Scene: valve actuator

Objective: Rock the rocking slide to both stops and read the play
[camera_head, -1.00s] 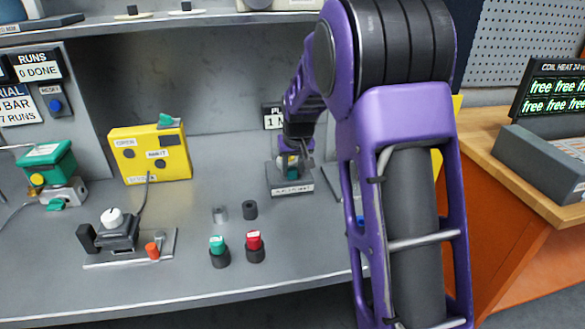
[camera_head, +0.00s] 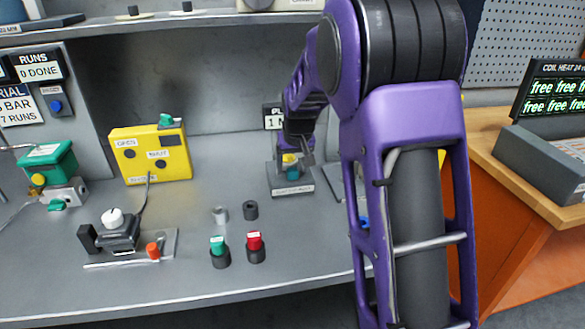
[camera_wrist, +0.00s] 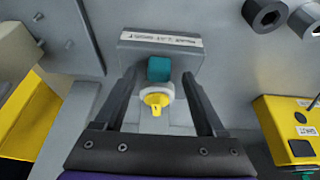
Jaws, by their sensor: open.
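The rocking slide seems to be the small teal block (camera_wrist: 159,69) with a yellow piece (camera_wrist: 156,101) in front of it, on a labelled grey fixture (camera_wrist: 160,40). In the head view the fixture (camera_head: 290,190) stands at the back of the bench, with the teal part partly hidden by my gripper (camera_head: 297,155). In the wrist view my gripper (camera_wrist: 160,88) is open. Its two fingers lie on either side of the yellow piece and the pale ring around it, with visible gaps. The label text is too blurred to read.
A yellow box (camera_head: 150,155) stands left on the bench. A grey base with a white knob (camera_head: 112,217) is in front of it. A small display stands behind the fixture.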

